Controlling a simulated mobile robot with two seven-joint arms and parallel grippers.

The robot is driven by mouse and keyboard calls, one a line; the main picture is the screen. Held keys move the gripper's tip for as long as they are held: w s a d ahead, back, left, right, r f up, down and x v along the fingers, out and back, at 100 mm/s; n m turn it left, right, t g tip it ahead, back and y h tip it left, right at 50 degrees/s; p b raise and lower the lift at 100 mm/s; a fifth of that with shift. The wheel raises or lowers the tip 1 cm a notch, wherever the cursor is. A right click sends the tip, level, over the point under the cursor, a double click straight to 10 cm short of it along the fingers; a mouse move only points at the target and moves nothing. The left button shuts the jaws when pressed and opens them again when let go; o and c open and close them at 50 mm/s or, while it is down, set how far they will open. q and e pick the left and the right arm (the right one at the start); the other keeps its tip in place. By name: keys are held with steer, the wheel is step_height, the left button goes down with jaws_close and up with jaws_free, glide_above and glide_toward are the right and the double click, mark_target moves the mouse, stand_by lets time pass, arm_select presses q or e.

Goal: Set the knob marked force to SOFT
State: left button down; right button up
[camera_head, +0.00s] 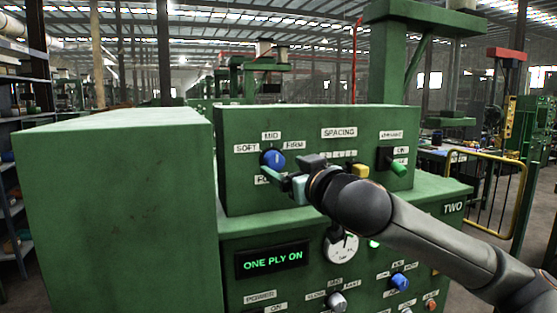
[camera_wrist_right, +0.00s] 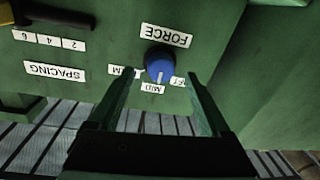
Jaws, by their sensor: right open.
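The force knob is a round blue knob (camera_head: 272,158) on the green upper panel. Labels SOFT (camera_head: 246,148), MID (camera_head: 271,136) and FIRM (camera_head: 294,145) surround it; the FORCE label below is partly hidden by my gripper. The right wrist view shows the knob (camera_wrist_right: 160,64) upside down, with a pale mark that appears to point at MID (camera_wrist_right: 152,88). My right gripper (camera_head: 283,181) is open just in front of and below the knob. In the wrist view the knob appears between its fingertips (camera_wrist_right: 160,76); contact cannot be told. My left gripper is not in view.
A SPACING slider with a yellow handle (camera_head: 360,171) and a green-handled lever (camera_head: 398,169) are to the right. A display (camera_head: 272,261) reads ONE PLY ON. A large green housing (camera_head: 115,205) juts out at left, and a ledge (camera_head: 440,190) runs below the panel.

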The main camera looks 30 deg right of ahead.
mark_target(278, 163)
steer(key=shift+w+d, duration=0.15)
steer(key=shift+w, duration=0.8)
steer(key=shift+w+d, duration=0.1)
steer(key=shift+w, duration=0.8)
steer(key=shift+c, duration=0.3)
jaws_close()
